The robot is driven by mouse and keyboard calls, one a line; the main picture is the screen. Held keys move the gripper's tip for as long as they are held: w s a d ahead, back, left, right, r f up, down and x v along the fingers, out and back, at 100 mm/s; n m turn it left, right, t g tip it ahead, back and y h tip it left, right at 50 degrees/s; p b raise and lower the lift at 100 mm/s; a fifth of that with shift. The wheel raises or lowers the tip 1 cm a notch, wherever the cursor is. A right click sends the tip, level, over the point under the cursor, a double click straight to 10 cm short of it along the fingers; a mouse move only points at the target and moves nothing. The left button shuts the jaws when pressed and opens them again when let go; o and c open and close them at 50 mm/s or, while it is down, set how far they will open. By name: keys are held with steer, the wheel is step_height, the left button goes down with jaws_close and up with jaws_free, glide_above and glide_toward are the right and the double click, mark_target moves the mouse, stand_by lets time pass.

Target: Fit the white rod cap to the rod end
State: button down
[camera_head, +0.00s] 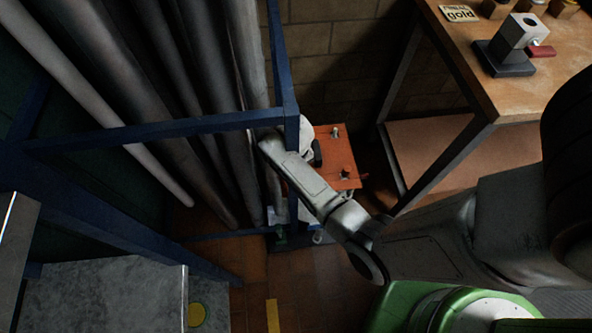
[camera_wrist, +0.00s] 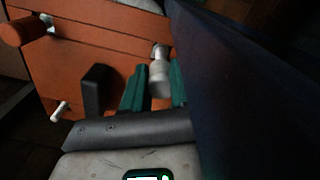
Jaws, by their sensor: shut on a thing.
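In the wrist view, my gripper (camera_wrist: 158,67) has two teal fingers, one on each side of a pale white cylindrical piece, which I take to be the white rod cap (camera_wrist: 159,82). The fingers are shut on it. The cap has a narrower top, seen against an orange surface behind it. I cannot tell whether it touches that surface or a rod. In the head view, my arm reaches down behind a blue post, and the cap cannot be made out there. No rod end can be identified with certainty.
An orange box-like unit (camera_head: 336,152) with small knobs stands beyond my arm; it also fills the wrist view's upper left (camera_wrist: 95,50). A blue frame (camera_head: 190,127) with grey pipes (camera_head: 188,100) stands close on the left. A wooden workbench (camera_head: 515,85) is at upper right.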

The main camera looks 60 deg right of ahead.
steer(key=shift+f+b, duration=1.1)
steer(key=shift+f, duration=0.65)
steer(key=c, duration=0.8)
jaws_free()
steer(key=shift+r, duration=0.1)
step_height(320, 180, up, 11)
steer(key=p, duration=0.2)
steer(key=shift+p, duration=0.4)
steer(key=s+a+r+n+t+p, duration=0.1)
steer(key=s+a+r+n+p, duration=0.3)
steer(key=s+a+r, duration=0.7)
step_height(320, 180, up, 2)
steer(key=shift+s+r+n+p, duration=0.2)
steer(key=shift+s+n+p, duration=0.1)
steer(key=shift+s, duration=0.95)
